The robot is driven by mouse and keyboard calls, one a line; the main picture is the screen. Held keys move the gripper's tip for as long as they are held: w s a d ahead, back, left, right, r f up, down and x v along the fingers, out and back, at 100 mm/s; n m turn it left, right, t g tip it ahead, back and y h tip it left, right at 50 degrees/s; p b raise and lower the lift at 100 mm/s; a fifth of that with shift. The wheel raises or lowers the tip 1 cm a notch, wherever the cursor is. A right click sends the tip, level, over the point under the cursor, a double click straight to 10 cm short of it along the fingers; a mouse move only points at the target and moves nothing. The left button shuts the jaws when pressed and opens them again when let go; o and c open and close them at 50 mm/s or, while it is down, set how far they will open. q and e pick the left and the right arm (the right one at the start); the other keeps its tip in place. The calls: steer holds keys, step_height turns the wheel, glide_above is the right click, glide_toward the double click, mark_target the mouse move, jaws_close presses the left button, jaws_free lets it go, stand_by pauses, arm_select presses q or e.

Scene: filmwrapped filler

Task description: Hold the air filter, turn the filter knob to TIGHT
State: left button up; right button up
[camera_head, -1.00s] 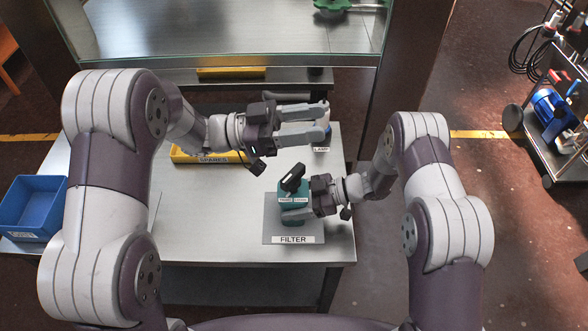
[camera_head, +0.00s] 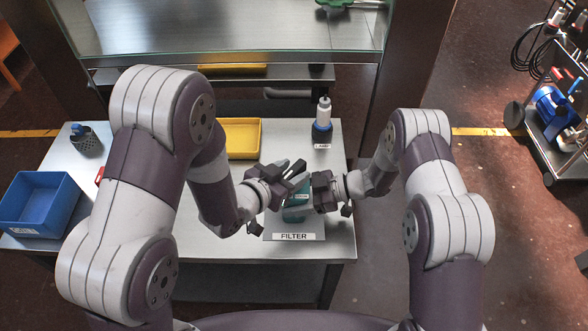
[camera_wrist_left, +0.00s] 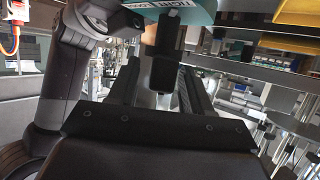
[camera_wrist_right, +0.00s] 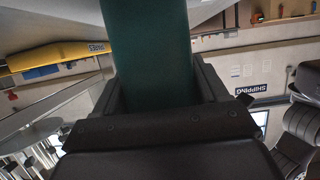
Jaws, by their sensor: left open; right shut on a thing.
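The air filter is a teal-green body (camera_head: 296,213) standing on a grey mat (camera_head: 272,228) labelled FILTER. Its black knob (camera_wrist_left: 163,62) shows in the left wrist view between my left fingers, under a white label with TIGHT on it. My left gripper (camera_head: 293,178) is open with its fingers around the knob, seen partly end on. My right gripper (camera_head: 309,197) is shut on the filter body from the right side. The teal body (camera_wrist_right: 150,50) fills the space between the fingers in the right wrist view. The knob's exact angle is hard to tell.
A yellow bin (camera_head: 243,138) is behind my left arm. A blue bin (camera_head: 38,203) and a dark mesh cup (camera_head: 86,140) are at the left. The table's right front is clear.

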arm_select(q)
steer(key=shift+w+d+f, duration=0.25)
steer(key=shift+w+d, duration=0.2)
steer(key=shift+w, duration=0.05)
jaws_close()
steer(key=shift+m+g+h, duration=0.6)
steer(key=shift+m+h, duration=0.2)
jaws_free()
steer(key=v, duration=1.2)
